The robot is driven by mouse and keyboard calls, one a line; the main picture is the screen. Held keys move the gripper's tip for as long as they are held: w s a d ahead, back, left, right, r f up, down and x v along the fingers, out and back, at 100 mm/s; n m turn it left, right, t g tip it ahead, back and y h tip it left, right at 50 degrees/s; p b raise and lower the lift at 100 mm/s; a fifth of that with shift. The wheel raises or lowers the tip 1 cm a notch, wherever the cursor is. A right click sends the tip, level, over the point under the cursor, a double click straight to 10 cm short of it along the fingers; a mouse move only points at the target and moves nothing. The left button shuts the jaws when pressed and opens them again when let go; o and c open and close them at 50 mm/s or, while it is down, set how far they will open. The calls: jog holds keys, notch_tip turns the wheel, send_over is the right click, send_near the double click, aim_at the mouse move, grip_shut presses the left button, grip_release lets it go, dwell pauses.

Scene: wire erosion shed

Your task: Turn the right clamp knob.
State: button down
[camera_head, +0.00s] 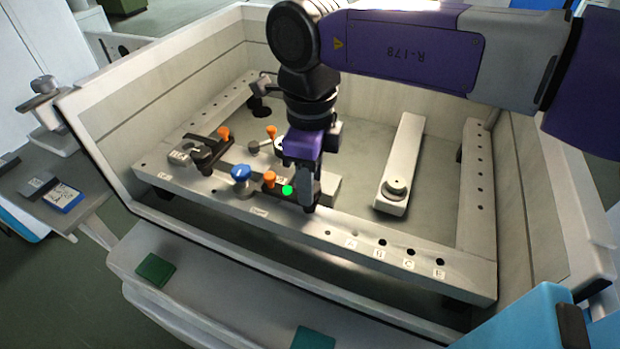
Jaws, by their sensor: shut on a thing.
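The right clamp (276,188) is a dark bar on the front rail of the machine's frame, with an orange tip at its left end and a bright green dot on it. My gripper (307,196) points down at the right end of this clamp and is shut on its knob. The fingers hide the knob, so its angle cannot be told. The left clamp (208,153) is a similar dark clamp with an orange tip, further left on the rail.
A blue knob (240,174) stands on the rail just left of the right clamp. A pale bar (403,160) with a round knob lies to the right. Tank walls (165,85) surround the frame. Labelled holes line the rail's right part. Two green pads (155,270) lie on the front ledge.

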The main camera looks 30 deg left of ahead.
jog(key=shift+w+r, duration=0.1)
dwell(0.3)
jog(key=c, duration=0.9)
grip_release()
jog(key=shift+r+b, duration=0.45)
jog(key=shift+r, duration=3.45)
